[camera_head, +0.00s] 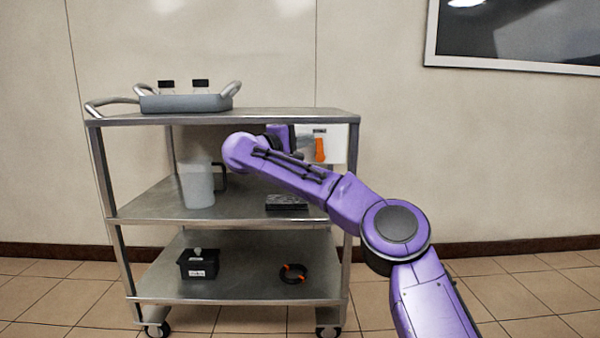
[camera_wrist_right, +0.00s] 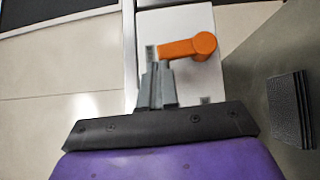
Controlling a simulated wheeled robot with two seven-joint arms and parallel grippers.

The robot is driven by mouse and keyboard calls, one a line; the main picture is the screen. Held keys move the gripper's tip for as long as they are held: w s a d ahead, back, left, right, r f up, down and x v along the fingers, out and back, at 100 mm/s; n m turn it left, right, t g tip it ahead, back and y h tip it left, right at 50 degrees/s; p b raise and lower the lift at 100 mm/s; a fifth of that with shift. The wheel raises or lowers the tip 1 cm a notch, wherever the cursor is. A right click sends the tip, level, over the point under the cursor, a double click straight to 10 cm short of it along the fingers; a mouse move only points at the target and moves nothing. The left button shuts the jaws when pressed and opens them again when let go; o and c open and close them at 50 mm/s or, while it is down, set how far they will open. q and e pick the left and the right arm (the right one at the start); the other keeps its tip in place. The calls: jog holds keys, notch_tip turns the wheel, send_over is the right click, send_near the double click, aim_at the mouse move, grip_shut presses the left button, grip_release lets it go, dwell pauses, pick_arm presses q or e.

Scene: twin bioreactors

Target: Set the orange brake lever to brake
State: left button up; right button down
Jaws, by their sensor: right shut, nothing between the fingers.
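The orange brake lever (camera_head: 320,150) is on a white panel (camera_head: 336,143) at the right end of the cart, below the top shelf. In the head view its handle points up. In the right wrist view the lever (camera_wrist_right: 190,48) has its round pivot at the right and its handle pointing left. My right gripper (camera_wrist_right: 155,80) is shut and empty, its fingertips beside the handle's free end; I cannot tell whether they touch. In the head view my right arm partly hides the gripper and the panel. My left gripper is not in view.
The steel cart's top shelf (camera_head: 280,115) lies above the lever and carries a grey tray (camera_head: 188,103) with two bottles. A pitcher (camera_head: 198,186) and a black ribbed block (camera_head: 286,201) are on the middle shelf. A black box (camera_head: 198,264) and a dark ring (camera_head: 293,273) are below.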

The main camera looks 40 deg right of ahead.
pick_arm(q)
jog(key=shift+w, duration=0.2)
pick_arm(e)
jog(key=shift+s+d+r+m+y, duration=0.15)
jog(key=shift+m+y, duration=0.15)
jog(key=shift+m, duration=0.1)
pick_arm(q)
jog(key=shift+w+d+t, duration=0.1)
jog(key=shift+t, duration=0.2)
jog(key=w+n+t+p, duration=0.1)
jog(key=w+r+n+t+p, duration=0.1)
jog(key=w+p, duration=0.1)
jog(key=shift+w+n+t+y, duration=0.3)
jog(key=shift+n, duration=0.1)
pick_arm(e)
jog(key=w+a, duration=0.1)
jog(key=a, duration=1.2)
jog(key=shift+w, duration=0.4)
